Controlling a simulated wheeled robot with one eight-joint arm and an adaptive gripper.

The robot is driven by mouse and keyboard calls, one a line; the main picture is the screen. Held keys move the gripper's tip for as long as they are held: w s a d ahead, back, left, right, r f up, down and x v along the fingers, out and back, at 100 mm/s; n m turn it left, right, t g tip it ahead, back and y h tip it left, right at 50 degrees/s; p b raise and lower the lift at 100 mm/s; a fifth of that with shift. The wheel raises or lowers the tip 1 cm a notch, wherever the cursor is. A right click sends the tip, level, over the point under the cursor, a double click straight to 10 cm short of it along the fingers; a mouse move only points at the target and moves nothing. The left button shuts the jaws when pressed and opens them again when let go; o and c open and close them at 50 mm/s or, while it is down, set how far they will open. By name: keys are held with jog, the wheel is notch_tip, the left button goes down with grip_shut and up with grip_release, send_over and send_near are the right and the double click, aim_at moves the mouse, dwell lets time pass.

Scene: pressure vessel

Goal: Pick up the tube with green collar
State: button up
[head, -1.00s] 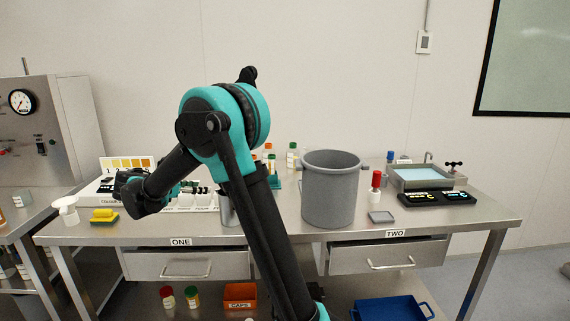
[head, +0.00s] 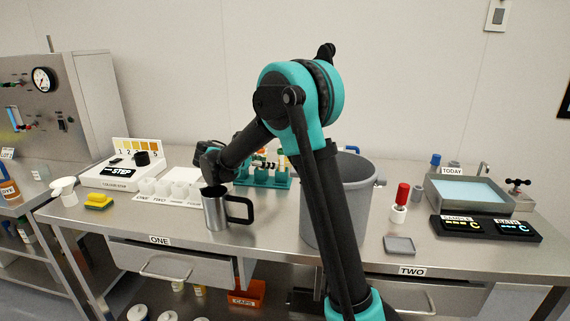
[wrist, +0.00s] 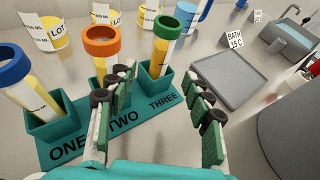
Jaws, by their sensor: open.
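The tube with green collar (wrist: 161,50) stands upright in the slot marked THREE of the teal rack (wrist: 130,133) in the wrist view, with yellowish contents. A tube with an orange collar (wrist: 101,45) stands in slot TWO and one with a blue collar (wrist: 20,80) in slot ONE. My gripper (wrist: 163,108) is open and empty. Its left finger overlaps slot TWO in the picture and its right finger lies to the right of slot THREE. In the head view a teal rack (head: 270,182) shows beside my arm, which hides my fingertips.
A steel mug (head: 215,210) stands in front of my wrist. A grey bucket (head: 365,195) is behind my arm. A grey tray (wrist: 230,78) lies right of the rack, with labelled cups (wrist: 50,34) behind it. A yellow sponge (head: 98,200) lies at the left.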

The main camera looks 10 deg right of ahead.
aim_at(282, 164)
jog(key=x, duration=0.9)
jog(key=shift+a, duration=0.1)
jog(key=shift+c, duration=0.6)
jog(key=c, duration=1)
jog(key=shift+c, duration=0.2)
